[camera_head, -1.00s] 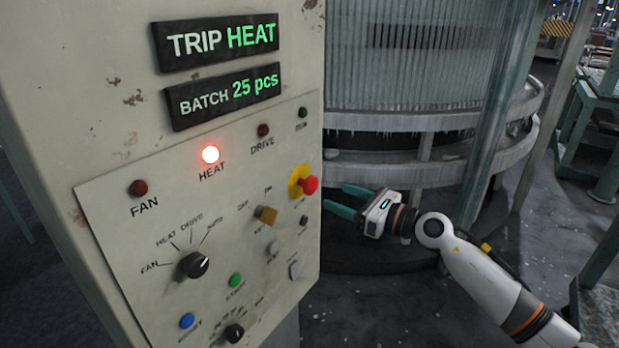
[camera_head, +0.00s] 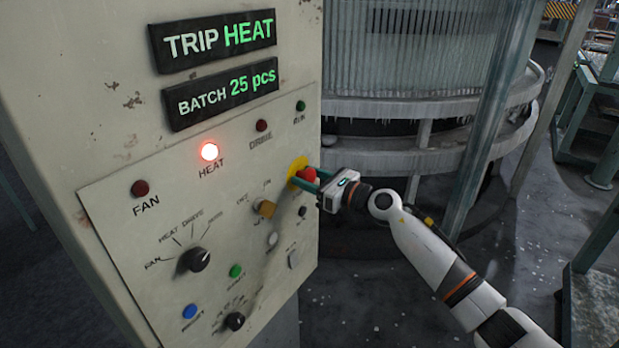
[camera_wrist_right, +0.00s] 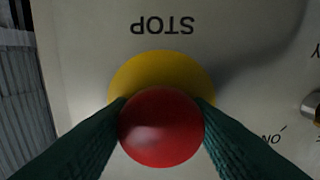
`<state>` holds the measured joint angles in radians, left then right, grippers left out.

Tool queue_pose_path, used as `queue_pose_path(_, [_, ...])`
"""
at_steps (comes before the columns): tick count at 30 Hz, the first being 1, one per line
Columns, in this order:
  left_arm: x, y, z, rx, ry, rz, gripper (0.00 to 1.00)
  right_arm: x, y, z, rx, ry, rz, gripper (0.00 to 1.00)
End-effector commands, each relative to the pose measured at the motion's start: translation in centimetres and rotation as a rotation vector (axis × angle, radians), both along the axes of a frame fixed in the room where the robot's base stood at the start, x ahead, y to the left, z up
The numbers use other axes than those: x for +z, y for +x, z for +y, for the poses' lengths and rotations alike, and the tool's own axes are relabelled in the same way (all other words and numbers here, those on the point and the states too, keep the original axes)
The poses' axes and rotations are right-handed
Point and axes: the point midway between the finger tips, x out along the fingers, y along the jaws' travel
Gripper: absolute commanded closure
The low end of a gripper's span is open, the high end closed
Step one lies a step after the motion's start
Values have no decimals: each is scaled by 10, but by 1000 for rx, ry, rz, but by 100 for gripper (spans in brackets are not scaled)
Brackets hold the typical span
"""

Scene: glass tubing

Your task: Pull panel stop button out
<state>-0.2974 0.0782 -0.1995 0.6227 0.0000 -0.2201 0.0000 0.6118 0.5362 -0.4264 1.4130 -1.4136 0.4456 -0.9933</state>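The red mushroom-shaped stop button (camera_head: 308,175) sits on a yellow round backing (camera_head: 297,167) at the right side of the control panel. My right gripper (camera_head: 308,179) is at the button, its green fingers on either side of it. In the right wrist view the red button (camera_wrist_right: 161,128) fills the space between the fingertips (camera_wrist_right: 162,104), and both fingers appear to touch its sides. The word STOP shows upside down above the yellow backing (camera_wrist_right: 160,70). My left gripper is not in view.
The panel (camera_head: 130,230) carries a black selector knob (camera_head: 194,259), a brass-coloured key switch (camera_head: 264,208), a green button (camera_head: 236,271) and a blue button (camera_head: 190,311) near the stop button. The HEAT lamp (camera_head: 209,151) glows red. Open floor lies right of the cabinet.

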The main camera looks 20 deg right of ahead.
Motion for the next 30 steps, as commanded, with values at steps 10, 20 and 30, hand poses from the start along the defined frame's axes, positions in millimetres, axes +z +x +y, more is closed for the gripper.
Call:
queue_pose_path(10, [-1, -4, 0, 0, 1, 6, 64, 0, -2, -2, -1, -1, -1, 98])
queue_pose_path(20, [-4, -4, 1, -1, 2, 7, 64, 0, -13, -10, 0, 2, 1, 98])
queue_pose_path(30, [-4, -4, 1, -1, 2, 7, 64, 0, -13, -10, 0, 1, 1, 38])
